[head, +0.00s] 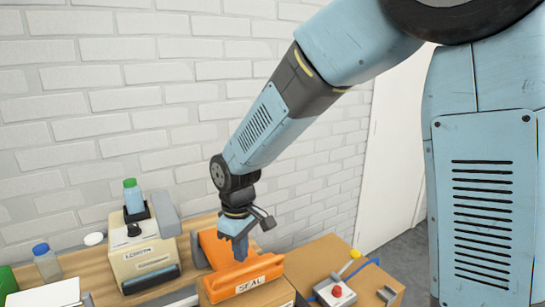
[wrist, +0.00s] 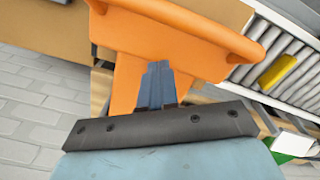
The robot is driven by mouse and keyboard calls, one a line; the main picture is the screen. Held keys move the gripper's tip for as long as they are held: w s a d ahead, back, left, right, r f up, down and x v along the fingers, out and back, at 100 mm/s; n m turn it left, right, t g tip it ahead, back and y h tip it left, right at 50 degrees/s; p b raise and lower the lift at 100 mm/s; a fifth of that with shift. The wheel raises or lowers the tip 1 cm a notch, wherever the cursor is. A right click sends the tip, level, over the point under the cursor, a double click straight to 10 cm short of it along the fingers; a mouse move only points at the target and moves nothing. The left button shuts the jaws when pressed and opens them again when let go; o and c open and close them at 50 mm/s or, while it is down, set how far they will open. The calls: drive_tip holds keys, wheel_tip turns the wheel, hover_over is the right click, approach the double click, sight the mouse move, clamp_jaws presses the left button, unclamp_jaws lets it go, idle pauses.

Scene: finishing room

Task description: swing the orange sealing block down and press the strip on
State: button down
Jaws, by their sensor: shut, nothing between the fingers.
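The orange sealing block (head: 243,278) is at the lower middle of the head view, low over a tan box with a "SEAL" label. It has a wide front bar and an orange part reaching back. My gripper (head: 240,249) points down just behind the front bar, its fingers shut and empty. In the wrist view the orange block (wrist: 190,28) fills the top, and my shut blue fingers (wrist: 157,72) end against or just over it. I cannot tell whether they touch. I cannot make out the strip.
Left of the block stands a beige machine (head: 143,262) with a green-capped bottle (head: 133,197) on top. A blue-capped bottle (head: 46,262) is farther left. To the right are a red button box (head: 335,292) and a yellow-knobbed lever (head: 354,255). A brick wall closes the back.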

drive_tip(key=shift+f, duration=0.75)
idle(1.4)
drive_tip(key=shift+r, duration=3.5)
drive_tip(key=shift+d, duration=0.1)
drive_tip(key=s+d+r+m+t+y, duration=0.1)
drive_tip(key=d+r+m, duration=0.25)
drive_tip(key=d, duration=0.45)
drive_tip(key=d+r+m+t, duration=0.1)
drive_tip(key=d+r+m, duration=0.1)
drive_tip(key=d+r, duration=0.5)
drive_tip(key=s+d+m+t, duration=0.1)
drive_tip(key=s+d+m, duration=0.2)
drive_tip(key=s+d, duration=0.2)
drive_tip(key=s+d+r+m+t+h, duration=0.1)
drive_tip(key=s+d, duration=0.4)
drive_tip(key=d, duration=0.6)
drive_tip(key=m+t, duration=0.1)
drive_tip(key=m, duration=0.1)
drive_tip(key=shift+r+m+t, duration=0.2)
drive_tip(key=shift+m+t, duration=0.1)
drive_tip(key=shift+m, duration=0.05)
